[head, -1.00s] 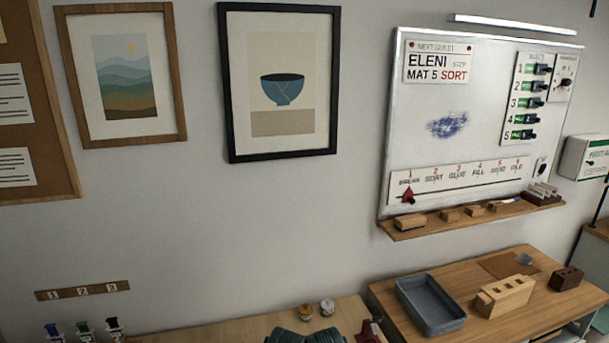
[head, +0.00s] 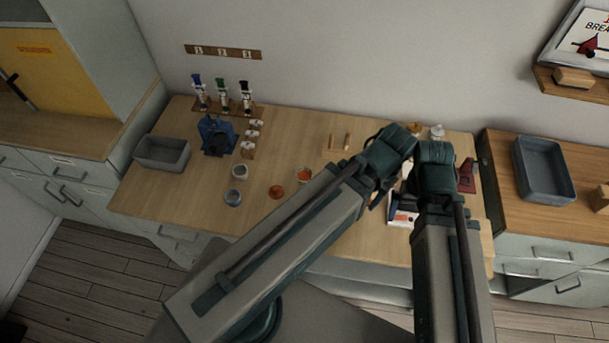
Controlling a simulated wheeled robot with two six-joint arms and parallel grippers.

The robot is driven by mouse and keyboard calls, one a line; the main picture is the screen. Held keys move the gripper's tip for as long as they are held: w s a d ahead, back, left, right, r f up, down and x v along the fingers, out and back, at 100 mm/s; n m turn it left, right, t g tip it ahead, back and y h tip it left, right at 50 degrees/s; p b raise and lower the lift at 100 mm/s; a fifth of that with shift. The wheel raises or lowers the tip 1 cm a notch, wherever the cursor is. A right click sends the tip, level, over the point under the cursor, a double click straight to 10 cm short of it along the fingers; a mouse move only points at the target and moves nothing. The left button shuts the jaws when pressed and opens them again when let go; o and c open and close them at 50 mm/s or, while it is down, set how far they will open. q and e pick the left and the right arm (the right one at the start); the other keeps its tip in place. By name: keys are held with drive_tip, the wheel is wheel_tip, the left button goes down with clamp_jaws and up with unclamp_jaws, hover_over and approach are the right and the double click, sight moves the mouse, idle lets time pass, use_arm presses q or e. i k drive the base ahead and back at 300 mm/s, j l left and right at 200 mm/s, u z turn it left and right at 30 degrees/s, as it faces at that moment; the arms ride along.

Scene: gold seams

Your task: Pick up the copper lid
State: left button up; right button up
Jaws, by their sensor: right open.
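A small copper-brown disc (head: 276,192), which looks like the copper lid, lies flat on the light wood bench, left of my arms. A small cup with orange contents (head: 304,175) stands up and right of it. My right gripper (head: 402,197) is open over the right part of the bench, well to the right of the disc. It is partly hidden behind my arms. My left gripper (head: 376,194) is close beside it, mostly hidden by its own wrist, and its jaws cannot be made out. Nothing touches the disc.
The bench (head: 170,200) also holds a grey bin (head: 162,152), a dark blue device (head: 217,135), small cups (head: 233,197), a bottle rack (head: 225,106) and a wooden stand (head: 338,143). Bare wood surrounds the disc.

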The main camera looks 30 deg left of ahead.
sight(275, 192)
drive_tip(key=u, duration=1.25)
drive_tip(key=k+l+u, duration=0.3)
drive_tip(key=k+l, duration=0.5)
drive_tip(key=i+j+z, duration=0.1)
drive_tip(key=j+z, duration=0.85)
drive_tip(key=j, duration=0.25)
